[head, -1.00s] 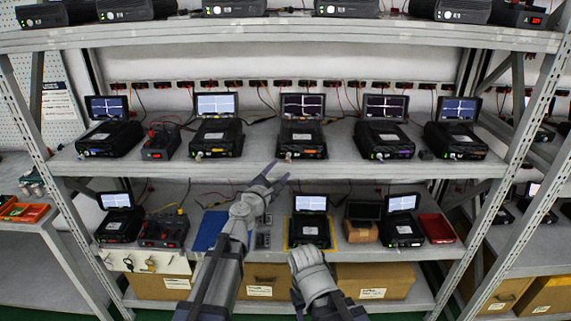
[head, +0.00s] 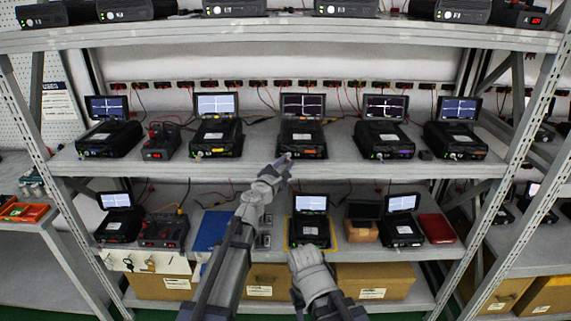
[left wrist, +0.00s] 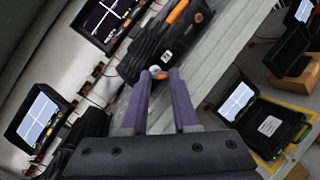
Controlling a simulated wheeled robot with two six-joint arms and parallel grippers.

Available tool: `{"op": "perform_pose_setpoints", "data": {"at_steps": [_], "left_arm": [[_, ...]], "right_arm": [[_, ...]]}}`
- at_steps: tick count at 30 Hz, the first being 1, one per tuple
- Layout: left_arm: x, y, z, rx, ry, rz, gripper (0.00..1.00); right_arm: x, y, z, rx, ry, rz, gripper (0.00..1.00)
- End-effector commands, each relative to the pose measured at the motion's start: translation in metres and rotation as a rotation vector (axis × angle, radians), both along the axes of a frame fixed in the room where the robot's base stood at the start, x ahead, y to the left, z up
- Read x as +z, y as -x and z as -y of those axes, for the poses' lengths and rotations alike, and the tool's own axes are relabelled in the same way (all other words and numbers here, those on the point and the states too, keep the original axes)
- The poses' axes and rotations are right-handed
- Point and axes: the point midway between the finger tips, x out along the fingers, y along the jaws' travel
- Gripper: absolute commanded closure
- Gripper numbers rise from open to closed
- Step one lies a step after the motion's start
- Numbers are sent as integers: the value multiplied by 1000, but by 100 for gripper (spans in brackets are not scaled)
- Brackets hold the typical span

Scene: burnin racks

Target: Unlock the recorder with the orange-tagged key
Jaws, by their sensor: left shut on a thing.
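The recorder (head: 302,134) with an orange label stands in the middle of the centre shelf, its screen lit. My left gripper (head: 285,160) is at the lower front edge of this recorder. In the left wrist view the recorder's black front (left wrist: 150,52) lies just beyond the purple fingertips (left wrist: 162,74). The fingers are shut on the small orange-tagged key (left wrist: 160,75), of which only a bit of orange and a pale round part show. Whether the key is in the lock cannot be told. My right arm (head: 315,275) is low at the centre; its fingertips cannot be made out.
Other recorders stand on both sides, one with a purple label (head: 384,140). Below are a recorder on a yellow-edged mat (head: 309,232), a blue mat (head: 211,230) and a red tray (head: 437,228). Keys hang on a white board (head: 148,262) at lower left. Shelf posts flank the rack.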

Motion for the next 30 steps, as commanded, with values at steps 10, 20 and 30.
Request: {"op": "perform_pose_setpoints", "data": {"at_steps": [10, 20, 30], "left_arm": [[0, 0, 0, -1, 0, -1, 100], [2, 0, 0, -1, -34, 1, 100], [7, 1, 1, -2, -269, 10, 100]], "right_arm": [[0, 0, 0, 0, 0, 0, 50], [4, 0, 0, 0, 0, 0, 50], [27, 0, 0, 0, 0, 0, 50]]}}
